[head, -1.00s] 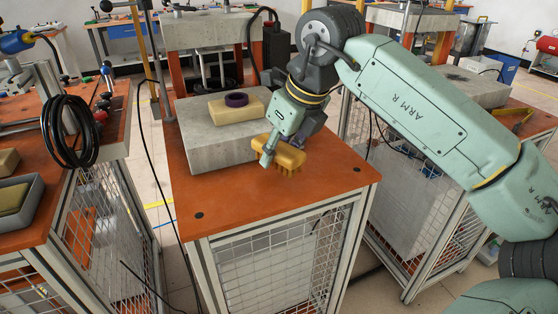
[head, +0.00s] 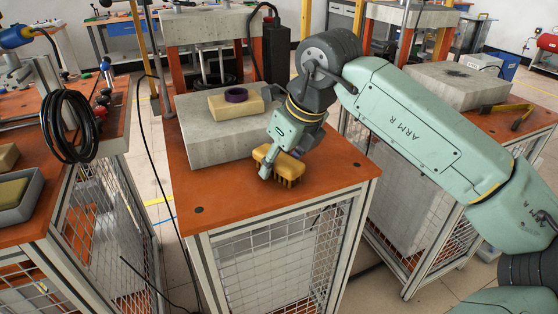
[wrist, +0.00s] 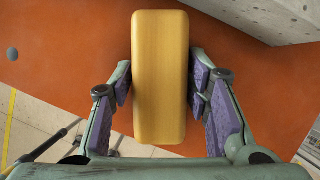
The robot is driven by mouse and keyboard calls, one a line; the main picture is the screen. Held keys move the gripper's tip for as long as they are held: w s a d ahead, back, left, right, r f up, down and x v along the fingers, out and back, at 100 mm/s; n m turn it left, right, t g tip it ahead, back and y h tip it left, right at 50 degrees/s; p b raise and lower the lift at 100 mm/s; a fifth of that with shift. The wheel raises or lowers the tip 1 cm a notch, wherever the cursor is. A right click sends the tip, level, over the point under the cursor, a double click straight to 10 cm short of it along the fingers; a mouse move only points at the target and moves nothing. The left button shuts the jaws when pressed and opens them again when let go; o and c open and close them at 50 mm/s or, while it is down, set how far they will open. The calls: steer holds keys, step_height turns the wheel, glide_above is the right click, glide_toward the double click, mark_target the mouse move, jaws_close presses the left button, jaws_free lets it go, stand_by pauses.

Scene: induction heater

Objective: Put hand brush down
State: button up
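The hand brush (head: 283,166) is a yellow block with bristles facing down. It is at the orange table top (head: 230,195), in front of the concrete slab; its bristles look at or very close to the surface, and I cannot tell whether they touch. My gripper (head: 278,163) reaches down over the brush with a finger on each side. In the wrist view the brush (wrist: 160,75) shows as a smooth yellow back between the two purple finger pads, which appear to press on its long sides. The bristles are hidden there.
A concrete slab (head: 205,138) stands behind the brush, bearing a beige block (head: 232,108) with a dark purple ring (head: 236,95). The table's front left is clear. To the left, another bench holds a coiled black cable (head: 68,130) and a grey tray (head: 30,205).

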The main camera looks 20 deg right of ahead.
steer(key=shift+o, duration=1.4)
steer(key=shift+f, duration=0.5)
steer(key=shift+s, duration=0.1)
steer(key=shift+r+p, duration=0.5)
steer(key=v, duration=1.2)
steer(key=shift+r, duration=0.2)
steer(key=shift+d, duration=0.1)
